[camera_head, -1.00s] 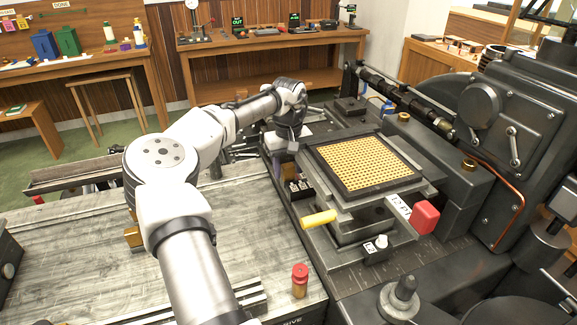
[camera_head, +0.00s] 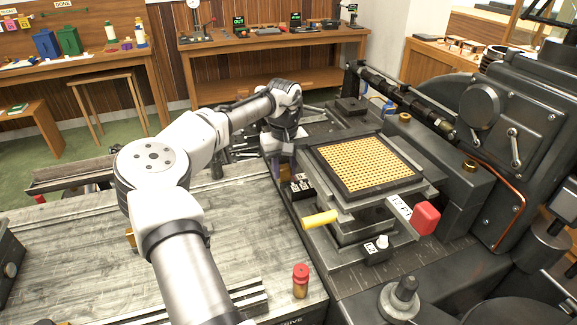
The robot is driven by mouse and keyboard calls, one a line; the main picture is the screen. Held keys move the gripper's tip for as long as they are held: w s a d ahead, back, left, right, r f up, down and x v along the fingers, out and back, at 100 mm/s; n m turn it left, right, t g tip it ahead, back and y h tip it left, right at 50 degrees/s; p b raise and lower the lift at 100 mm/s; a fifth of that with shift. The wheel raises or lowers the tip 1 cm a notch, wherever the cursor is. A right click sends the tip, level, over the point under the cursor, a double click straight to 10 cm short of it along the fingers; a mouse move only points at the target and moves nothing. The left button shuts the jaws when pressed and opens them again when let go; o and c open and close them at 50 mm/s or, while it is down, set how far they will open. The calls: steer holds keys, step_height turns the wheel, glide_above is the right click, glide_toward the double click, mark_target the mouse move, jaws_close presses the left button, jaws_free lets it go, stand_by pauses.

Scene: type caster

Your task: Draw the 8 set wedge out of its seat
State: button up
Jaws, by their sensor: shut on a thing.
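My gripper (camera_head: 279,158) is at the left side of the stacked grey mould block that carries the brass matrix grid (camera_head: 364,162). It points down and is shut on a small greyish-violet piece, apparently the 8 set wedge, mostly hidden by the hand. No label on it can be read. A gap shows between the hand and the block's left edge. A wedge with a red grip and a white label (camera_head: 426,217) sticks out at the block's right. A yellow grip (camera_head: 320,219) sticks out at its front left.
A black holder with white labels (camera_head: 301,187) stands just below my gripper. A small black block with a white knob (camera_head: 377,249) sits in front of the mould. A red-capped brass piece (camera_head: 300,280) stands on the grey table (camera_head: 240,235). Dark machinery fills the right.

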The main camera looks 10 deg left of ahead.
steer(key=shift+s+a+p, duration=0.2)
steer(key=shift+s+a, duration=0.2)
steer(key=shift+a, duration=0.25)
steer(key=shift+s+a+p, duration=0.15)
steer(key=shift+s+a, duration=0.25)
steer(key=shift+a, duration=0.2)
steer(key=o, duration=1.2)
